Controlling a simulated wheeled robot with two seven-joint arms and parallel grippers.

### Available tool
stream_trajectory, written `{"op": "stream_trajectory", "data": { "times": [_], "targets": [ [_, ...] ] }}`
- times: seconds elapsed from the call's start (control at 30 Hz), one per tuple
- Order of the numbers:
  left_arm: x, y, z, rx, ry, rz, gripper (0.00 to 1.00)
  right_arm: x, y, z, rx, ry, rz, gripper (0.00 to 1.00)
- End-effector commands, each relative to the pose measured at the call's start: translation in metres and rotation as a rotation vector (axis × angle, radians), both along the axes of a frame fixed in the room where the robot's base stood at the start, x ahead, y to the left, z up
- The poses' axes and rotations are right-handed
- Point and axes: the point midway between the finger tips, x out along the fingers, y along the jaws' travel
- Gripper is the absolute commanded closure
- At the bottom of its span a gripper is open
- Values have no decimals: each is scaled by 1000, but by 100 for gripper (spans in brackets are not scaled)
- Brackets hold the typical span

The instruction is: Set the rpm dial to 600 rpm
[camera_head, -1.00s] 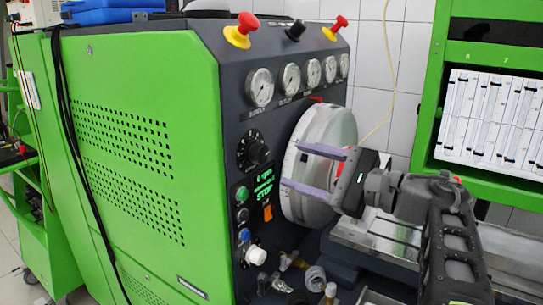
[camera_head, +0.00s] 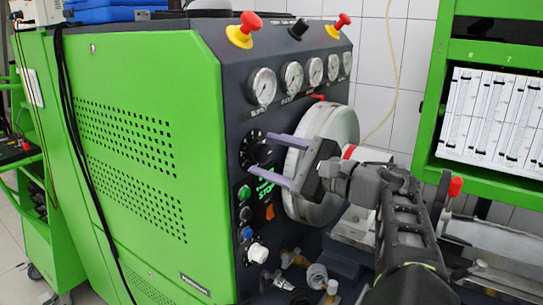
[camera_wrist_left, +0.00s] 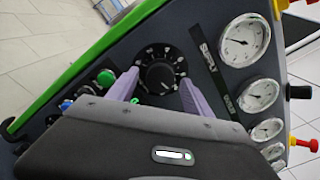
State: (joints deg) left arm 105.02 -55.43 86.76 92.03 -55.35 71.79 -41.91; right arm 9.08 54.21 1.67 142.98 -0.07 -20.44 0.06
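The rpm dial (camera_head: 257,150) is a round black knob with a white number scale on the dark front panel. In the left wrist view the dial (camera_wrist_left: 160,76) lies between my fingertips, its set value too small to read. My left gripper (camera_head: 261,154) is open, with its two purple fingers pointing at the panel, one above and one below the dial in the head view. The left gripper (camera_wrist_left: 159,80) shows no clear contact with the knob. The green display (camera_head: 264,189) is below the dial and partly covered by the lower finger. My right gripper is not in view.
A large pale disc (camera_head: 335,128) is just right of the dial, close to my fingers. Gauges (camera_head: 263,86) sit above, and red knobs (camera_head: 249,21) top the panel. Buttons (camera_head: 244,193), an orange switch (camera_head: 270,211) and a white knob (camera_head: 257,252) are below.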

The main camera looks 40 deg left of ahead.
Motion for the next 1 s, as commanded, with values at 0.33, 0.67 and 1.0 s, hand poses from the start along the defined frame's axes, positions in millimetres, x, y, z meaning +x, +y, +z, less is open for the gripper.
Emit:
{"op": "stream_trajectory", "data": {
  "times": [0.33, 0.67, 1.0],
  "targets": [
    [0, 0, 0, 0, 0, 0, 70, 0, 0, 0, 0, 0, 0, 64],
    [0, -1, 0, 0, 0, 0, 97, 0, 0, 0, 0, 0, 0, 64],
    [0, -1, -1, 1, -17, -1, 100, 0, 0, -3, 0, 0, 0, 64]
  ]
}}
